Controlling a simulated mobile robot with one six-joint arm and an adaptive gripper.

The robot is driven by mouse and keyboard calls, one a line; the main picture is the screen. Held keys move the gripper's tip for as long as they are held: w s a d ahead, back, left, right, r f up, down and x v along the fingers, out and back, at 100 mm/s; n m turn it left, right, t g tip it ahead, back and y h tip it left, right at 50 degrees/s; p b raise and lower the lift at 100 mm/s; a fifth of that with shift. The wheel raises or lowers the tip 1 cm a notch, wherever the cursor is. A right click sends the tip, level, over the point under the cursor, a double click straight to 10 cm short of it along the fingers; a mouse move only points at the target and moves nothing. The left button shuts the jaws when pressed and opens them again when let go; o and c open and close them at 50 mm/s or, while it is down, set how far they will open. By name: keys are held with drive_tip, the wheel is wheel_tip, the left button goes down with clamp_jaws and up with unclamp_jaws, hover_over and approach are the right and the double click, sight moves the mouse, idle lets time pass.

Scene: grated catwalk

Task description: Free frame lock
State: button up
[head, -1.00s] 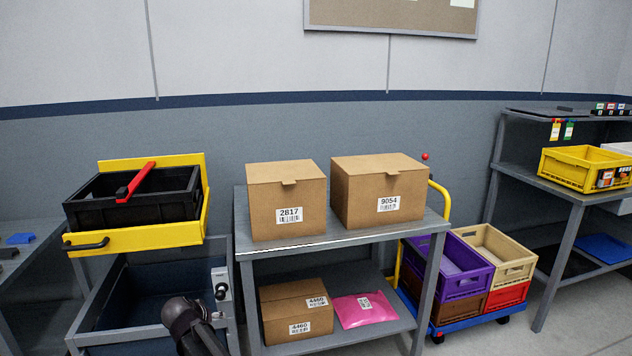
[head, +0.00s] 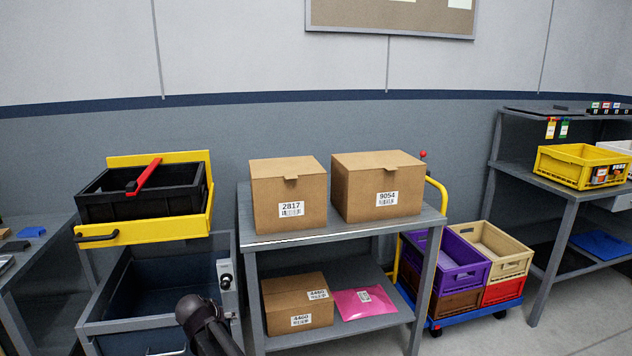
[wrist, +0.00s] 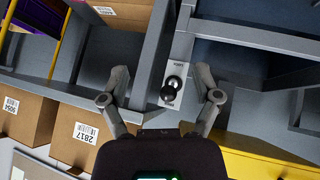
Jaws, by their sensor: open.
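The frame lock is a dark round knob (wrist: 173,88) on a light plate with small labels at both ends, too blurred to read. In the head view the lock plate (head: 225,275) sits on the right front post of the grey frame (head: 108,328) under the yellow tray (head: 150,232). My gripper (wrist: 161,74) is open and empty. In the wrist view its two fingers are on either side of the knob, apart from it; the remaining distance in depth cannot be told. In the head view my dark arm shows below the lock, and the fingers are not visible.
A black crate with a red bar (head: 142,180) is on the yellow tray. Just right of the frame stands a grey shelf table (head: 345,231) with cardboard boxes (head: 288,196) and a pink parcel (head: 362,303). A trolley (head: 470,312) holds crates further right.

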drive_tip(key=s+d+f+m+g, duration=0.1)
drive_tip(key=s+d+g, duration=0.1)
drive_tip(key=d, duration=1)
drive_tip(key=s+d+f+m+g, duration=0.1)
drive_tip(key=d+f+g, duration=0.1)
drive_tip(key=d, duration=1)
drive_tip(key=s+d+f+g+y, duration=0.1)
drive_tip(key=s+d+g, duration=0.1)
drive_tip(key=s+d, duration=0.65)
drive_tip(key=s+d+g+y, duration=0.1)
drive_tip(key=s+d+g, duration=0.1)
drive_tip(key=s+d, duration=0.65)
drive_tip(key=w+d+r+p, duration=0.2)
drive_tip(key=w+r+p, duration=0.1)
drive_tip(key=r+p, duration=1.5)
drive_tip(key=shift+w+r+m+p, duration=0.15)
drive_tip(key=shift+r+m+p, duration=0.2)
drive_tip(key=shift+p, duration=0.25)
